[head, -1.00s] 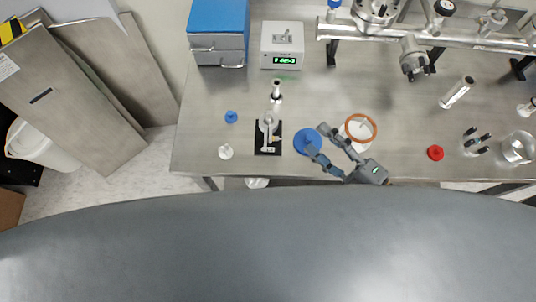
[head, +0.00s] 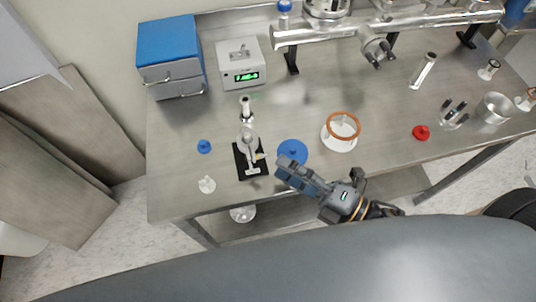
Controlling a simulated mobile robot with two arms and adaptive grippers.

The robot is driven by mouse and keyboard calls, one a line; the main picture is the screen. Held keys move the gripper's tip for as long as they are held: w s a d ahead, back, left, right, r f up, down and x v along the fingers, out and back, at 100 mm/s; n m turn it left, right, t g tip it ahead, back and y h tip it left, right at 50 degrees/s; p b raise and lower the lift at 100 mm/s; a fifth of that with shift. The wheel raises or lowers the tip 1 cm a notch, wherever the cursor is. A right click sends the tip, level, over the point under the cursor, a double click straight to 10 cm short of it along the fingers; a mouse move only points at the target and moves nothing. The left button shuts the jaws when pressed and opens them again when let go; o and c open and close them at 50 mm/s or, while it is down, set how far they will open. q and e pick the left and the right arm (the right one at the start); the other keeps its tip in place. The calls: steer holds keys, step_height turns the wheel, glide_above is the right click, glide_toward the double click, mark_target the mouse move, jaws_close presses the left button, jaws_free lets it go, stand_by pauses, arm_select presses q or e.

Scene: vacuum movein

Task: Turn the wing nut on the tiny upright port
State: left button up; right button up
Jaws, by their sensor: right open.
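On the bench, a black plate (head: 246,174) carries a small metal assembly (head: 248,143) with a short upright tube (head: 245,108) at its back. A tiny brass-coloured part (head: 258,156) shows on its right side; I cannot make out a wing nut's shape there. My right gripper (head: 287,172) is open and empty, its blue-grey fingers pointing left. It is right of the black plate and apart from it, in front of a blue round cap (head: 292,149), part of whose front edge it hides. My left gripper is not in view.
A blue drawer box (head: 168,45) and a grey display unit (head: 240,62) stand behind. A blue knob (head: 204,146), a white fitting (head: 207,184), an orange ring (head: 344,118) and a red knob (head: 421,132) lie around. A metal pipe assembly (head: 400,22) spans the back.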

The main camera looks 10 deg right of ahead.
mark_target(263, 155)
steer(key=x, duration=0.4)
steer(key=shift+w+a+p, duration=0.3)
steer(key=shift+p, duration=0.1)
